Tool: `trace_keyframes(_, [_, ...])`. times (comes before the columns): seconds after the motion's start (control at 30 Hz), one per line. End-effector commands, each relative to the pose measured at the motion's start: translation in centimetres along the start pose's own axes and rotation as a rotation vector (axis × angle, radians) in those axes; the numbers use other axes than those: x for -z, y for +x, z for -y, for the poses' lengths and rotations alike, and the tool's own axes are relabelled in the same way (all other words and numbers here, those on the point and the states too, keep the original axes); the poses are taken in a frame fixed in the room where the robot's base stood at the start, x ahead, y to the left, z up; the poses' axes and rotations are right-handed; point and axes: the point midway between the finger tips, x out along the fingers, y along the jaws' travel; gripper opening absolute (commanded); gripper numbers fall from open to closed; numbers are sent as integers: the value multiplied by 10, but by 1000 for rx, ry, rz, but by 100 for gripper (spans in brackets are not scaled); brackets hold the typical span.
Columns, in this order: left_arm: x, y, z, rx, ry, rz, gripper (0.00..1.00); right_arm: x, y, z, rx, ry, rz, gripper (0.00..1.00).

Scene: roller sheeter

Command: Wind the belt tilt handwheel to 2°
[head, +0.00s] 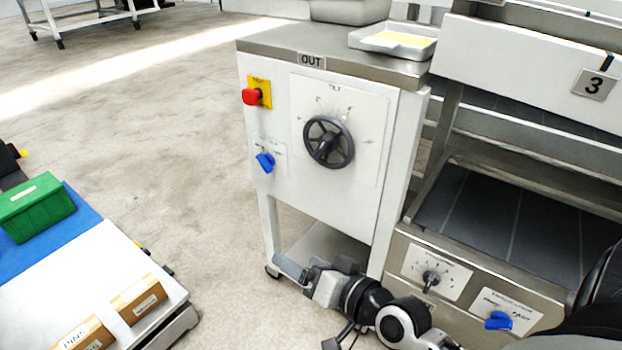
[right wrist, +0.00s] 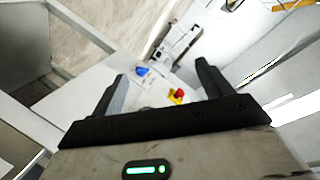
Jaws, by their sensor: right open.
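The belt tilt handwheel (head: 329,142) is a dark spoked wheel on the white front panel (head: 300,205) of the OUT cabinet. A printed tilt scale with small marks arcs above it; the numbers are too small to read. My right gripper (head: 296,272) is low in front of the cabinet, below the handwheel and apart from it. In the right wrist view my gripper (right wrist: 162,85) is open, with its fingers spread and nothing seen held between them. The gripper body hides most of the handwheel's area there. My left gripper is not in view.
A red stop button (head: 252,96) on a yellow plate and a blue knob (head: 265,163) sit left of the handwheel. A tray (head: 393,41) lies on the cabinet top. A lower panel (head: 465,285) with knobs stands at right. A cart (head: 175,300) holds a green box (head: 38,208).

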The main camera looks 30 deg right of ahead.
Motion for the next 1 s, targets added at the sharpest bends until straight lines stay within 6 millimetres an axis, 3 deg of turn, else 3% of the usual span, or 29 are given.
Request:
trace_keyframes(0.03, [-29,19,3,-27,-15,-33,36,-1,16,-29,45,123,-81,78])
trace_keyframes(0.17, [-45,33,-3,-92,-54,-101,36,41,23,-56,190,438,-255,78])
trace_keyframes(0.4, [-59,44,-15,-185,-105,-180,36,96,4,-90,450,830,-450,78])
trace_keyframes(0.67, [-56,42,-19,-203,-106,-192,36,122,-4,-92,546,945,-493,78])
trace_keyframes(1.0, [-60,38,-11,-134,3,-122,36,164,45,-75,544,942,-492,78])
